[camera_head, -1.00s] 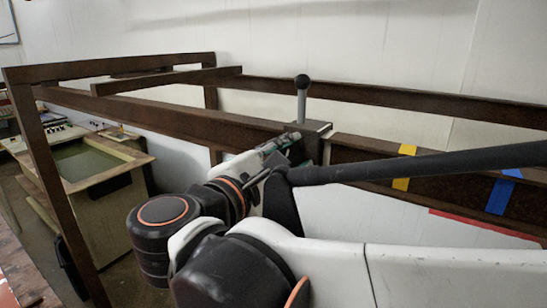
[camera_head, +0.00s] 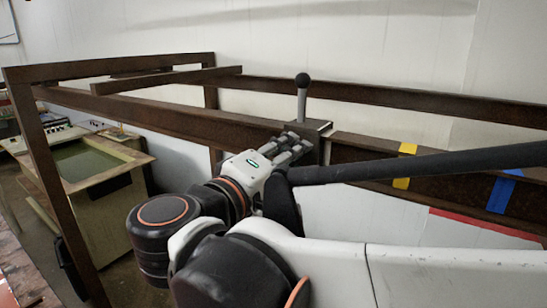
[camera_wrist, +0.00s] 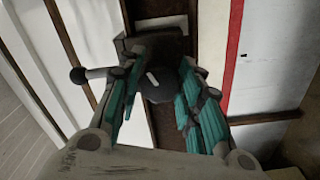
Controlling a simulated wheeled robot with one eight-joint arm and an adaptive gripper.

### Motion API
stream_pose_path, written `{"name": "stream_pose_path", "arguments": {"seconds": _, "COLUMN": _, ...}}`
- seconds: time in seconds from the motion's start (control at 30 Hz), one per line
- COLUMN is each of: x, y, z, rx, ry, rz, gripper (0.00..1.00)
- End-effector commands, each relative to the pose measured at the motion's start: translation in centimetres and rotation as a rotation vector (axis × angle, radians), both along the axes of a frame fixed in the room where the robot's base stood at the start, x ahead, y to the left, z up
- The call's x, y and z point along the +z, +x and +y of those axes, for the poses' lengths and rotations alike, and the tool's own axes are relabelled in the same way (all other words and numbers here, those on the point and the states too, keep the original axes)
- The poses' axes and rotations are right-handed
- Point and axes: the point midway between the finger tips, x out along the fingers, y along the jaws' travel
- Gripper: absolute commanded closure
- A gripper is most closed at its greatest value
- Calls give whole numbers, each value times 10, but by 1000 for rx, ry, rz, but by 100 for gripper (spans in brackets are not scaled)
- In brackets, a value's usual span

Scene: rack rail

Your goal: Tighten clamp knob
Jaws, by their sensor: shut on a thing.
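The clamp (camera_head: 318,128) is a grey-brown block on the dark rail (camera_head: 180,119). An upright lever with a dark ball top (camera_head: 302,82) rises from it. In the wrist view the knob (camera_wrist: 157,88) is a dark disc with a short pale mark, slightly tilted in the picture. My gripper (camera_wrist: 157,95) has its teal-padded fingers on both sides of the knob and is shut on it. In the head view my gripper (camera_head: 298,146) is at the clamp's near face and hides the knob. The ball top (camera_wrist: 78,75) shows left of the fingers in the wrist view.
The rail carries a yellow band (camera_head: 402,167) and a blue band (camera_head: 502,192) to the right. A red strip (camera_head: 484,228) runs below them. A second beam (camera_head: 420,106) runs behind. A brown upright post (camera_head: 50,180) and a box-like cabinet (camera_head: 100,205) stand left.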

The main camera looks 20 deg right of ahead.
Motion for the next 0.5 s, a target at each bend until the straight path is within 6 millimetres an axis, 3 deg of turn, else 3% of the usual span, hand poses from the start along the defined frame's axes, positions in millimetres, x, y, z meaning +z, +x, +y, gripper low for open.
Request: {"name": "stream_pose_path", "arguments": {"seconds": 0.5, "x": -2, "y": 0, "z": 0, "rx": 0, "ry": 84, "rz": -111, "gripper": 91}}
